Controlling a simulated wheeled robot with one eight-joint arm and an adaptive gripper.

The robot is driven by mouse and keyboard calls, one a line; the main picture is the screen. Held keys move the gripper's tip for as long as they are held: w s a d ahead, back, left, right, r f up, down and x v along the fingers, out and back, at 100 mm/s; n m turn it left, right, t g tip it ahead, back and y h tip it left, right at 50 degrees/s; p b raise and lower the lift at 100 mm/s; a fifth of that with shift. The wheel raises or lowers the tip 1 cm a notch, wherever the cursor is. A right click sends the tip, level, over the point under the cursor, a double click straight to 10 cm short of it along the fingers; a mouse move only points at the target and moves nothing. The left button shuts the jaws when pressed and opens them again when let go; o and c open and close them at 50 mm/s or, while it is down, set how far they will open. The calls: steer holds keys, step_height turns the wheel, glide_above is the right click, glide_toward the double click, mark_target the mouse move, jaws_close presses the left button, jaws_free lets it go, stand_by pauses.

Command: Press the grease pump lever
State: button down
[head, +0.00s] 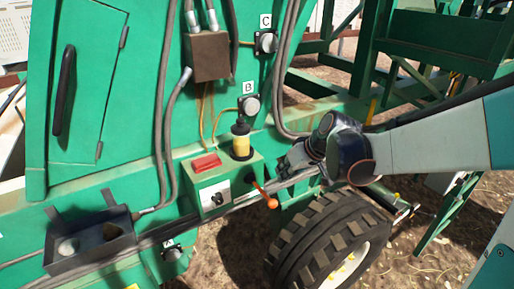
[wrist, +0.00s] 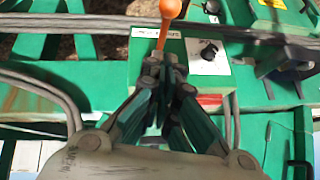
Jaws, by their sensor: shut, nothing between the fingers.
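The grease pump lever (head: 270,202) has an orange knob and sticks out from the lower right of a green pump box (head: 224,178). The box carries a yellow reservoir (head: 241,146) with a black cap. In the wrist view the orange lever (wrist: 169,12) stands at the top centre, just beyond my fingertips. My gripper (head: 288,163) is at the right side of the box, above the lever. In the wrist view my gripper (wrist: 164,62) has its fingers together and empty. The lever's lower end is close to the fingertips; I cannot tell whether they touch.
The box front has a black rotary knob (head: 217,199) and a red patch (head: 206,163) on top. Grey cables (head: 166,130) run down the green machine. A large tyre (head: 328,240) sits below my arm. A dark metal tray (head: 88,242) is at the lower left.

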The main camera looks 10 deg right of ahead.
steer(key=f, duration=0.2)
steer(key=w+a+f, duration=0.1)
steer(key=f, duration=0.1)
steer(key=f+b, duration=0.1)
steer(key=f, duration=0.1)
steer(key=shift+w+a+f, duration=0.1)
steer(key=shift+w+a, duration=0.2)
steer(key=shift+a, duration=0.05)
steer(key=shift+s+a+f, duration=0.1)
steer(key=shift+s+f, duration=0.1)
steer(key=shift+f, duration=0.5)
steer(key=shift+f, duration=0.1)
